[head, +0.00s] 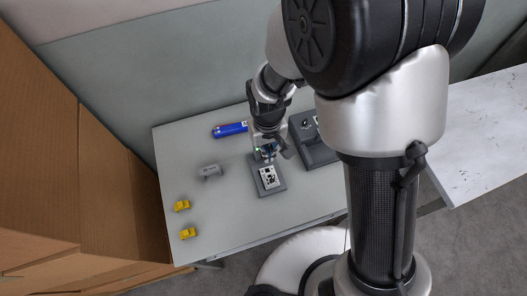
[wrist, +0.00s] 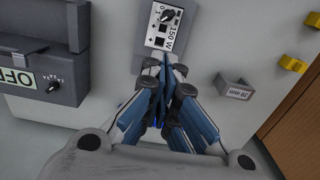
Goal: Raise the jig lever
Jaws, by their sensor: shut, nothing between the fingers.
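My gripper (head: 267,156) is low over the table in the head view, close to a grey fixture (head: 277,190) that carries a white printed plate (head: 269,177).
A grey block marked 20 mm (wrist: 232,88) lies to the left of the fixture in the head view (head: 210,171). Two yellow pieces (head: 182,206) (head: 190,232) are near the table's left edge. A blue cylinder (head: 230,130) lies at the back. Cardboard (head: 110,180) stands at left.

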